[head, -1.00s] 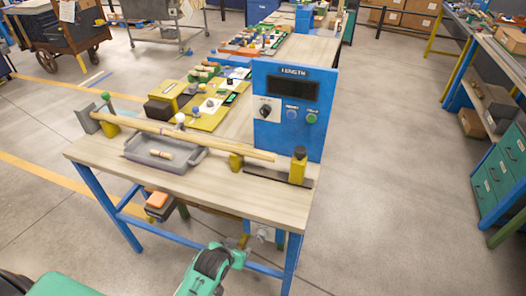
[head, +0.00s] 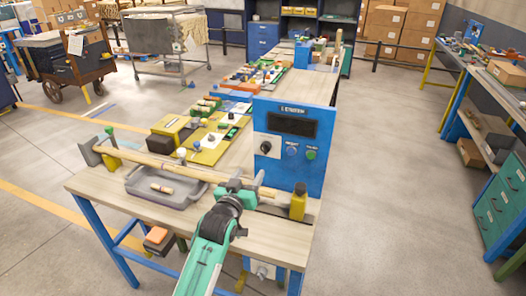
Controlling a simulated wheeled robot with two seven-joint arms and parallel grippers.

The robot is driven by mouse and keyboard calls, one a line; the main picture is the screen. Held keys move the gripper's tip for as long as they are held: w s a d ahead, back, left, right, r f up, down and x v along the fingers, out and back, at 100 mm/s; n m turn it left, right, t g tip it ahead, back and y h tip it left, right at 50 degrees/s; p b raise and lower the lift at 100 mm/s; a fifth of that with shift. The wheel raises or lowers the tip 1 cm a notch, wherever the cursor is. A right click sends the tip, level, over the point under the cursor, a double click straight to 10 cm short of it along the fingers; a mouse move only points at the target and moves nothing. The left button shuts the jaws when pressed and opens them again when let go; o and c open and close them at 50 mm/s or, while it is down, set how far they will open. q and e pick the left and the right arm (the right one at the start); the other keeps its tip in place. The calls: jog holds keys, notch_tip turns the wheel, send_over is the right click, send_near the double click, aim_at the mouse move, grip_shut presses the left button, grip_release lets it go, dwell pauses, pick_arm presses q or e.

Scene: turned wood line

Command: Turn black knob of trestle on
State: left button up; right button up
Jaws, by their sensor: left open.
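A black knob (head: 265,147) sits on a pale plate at the left of the upright blue panel (head: 290,172), which has a dark display and a blue and a green button. The panel stands on the wooden-topped trestle table (head: 150,207) with blue legs. A pale box with a small knob (head: 262,271) hangs under the tabletop; its details are too small to tell. My left gripper (head: 246,182) is open and empty, above the table's front part, below and left of the panel in the picture. It hides part of the long wooden rod (head: 150,158). My right gripper is out of view.
A grey tray (head: 185,197) with a small wooden piece lies on the table. A yellow block (head: 298,204) stands at the rod's right end. Yellow fixtures (head: 207,150) are behind the rod. Open floor lies right of the table, before green drawers (head: 503,200).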

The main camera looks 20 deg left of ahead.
aim_at(264, 150)
pick_arm(q)
jog(key=w+p, duration=0.1)
jog(key=w, duration=0.3)
jog(key=w+p, duration=0.1)
jog(key=w, duration=0.3)
jog(key=w+p, duration=0.1)
jog(key=w, duration=0.3)
jog(key=shift+d, duration=0.25)
jog(key=shift+w, duration=0.6)
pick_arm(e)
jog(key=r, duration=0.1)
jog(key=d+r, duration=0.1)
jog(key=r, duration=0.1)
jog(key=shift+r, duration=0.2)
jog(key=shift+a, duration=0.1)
pick_arm(q)
jog(key=c, duration=1)
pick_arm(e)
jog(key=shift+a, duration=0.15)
